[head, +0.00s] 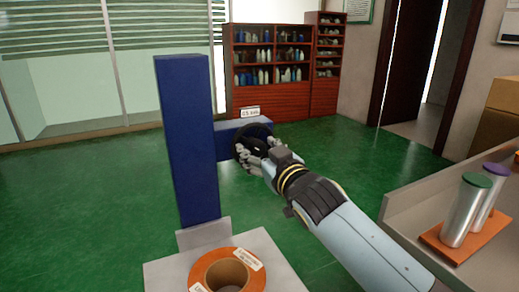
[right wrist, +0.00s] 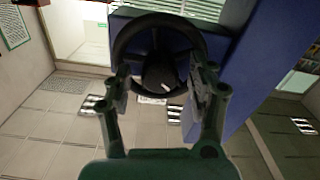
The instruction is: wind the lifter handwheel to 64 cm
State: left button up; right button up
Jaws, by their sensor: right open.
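The black handwheel (head: 262,129) is on the side of a short blue arm of the tall blue lifter column (head: 188,140). In the right wrist view the handwheel (right wrist: 160,20) shows its spokes and a dark hub. My right gripper (right wrist: 162,84) is open, with one finger on each side of the hub, over the lower part of the wheel. In the head view the right gripper (head: 256,157) covers part of the wheel; contact cannot be told. A small white label (head: 250,112) sits on top of the blue arm; its text is too small to read surely. My left gripper is out of view.
At right, a grey counter (head: 406,211) carries an orange tray (head: 437,241) with two silver cylinders. The green floor around the column is clear.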

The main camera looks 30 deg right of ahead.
jog(key=c, duration=1.1)
jog(key=shift+c, duration=0.2)
jog(key=n+p, duration=0.1)
jog(key=n, duration=0.2)
jog(key=shift+n, duration=0.3)
jog(key=shift+n+p, duration=0.6)
jog(key=shift+n, duration=1.5)
jog(key=o, duration=1.1)
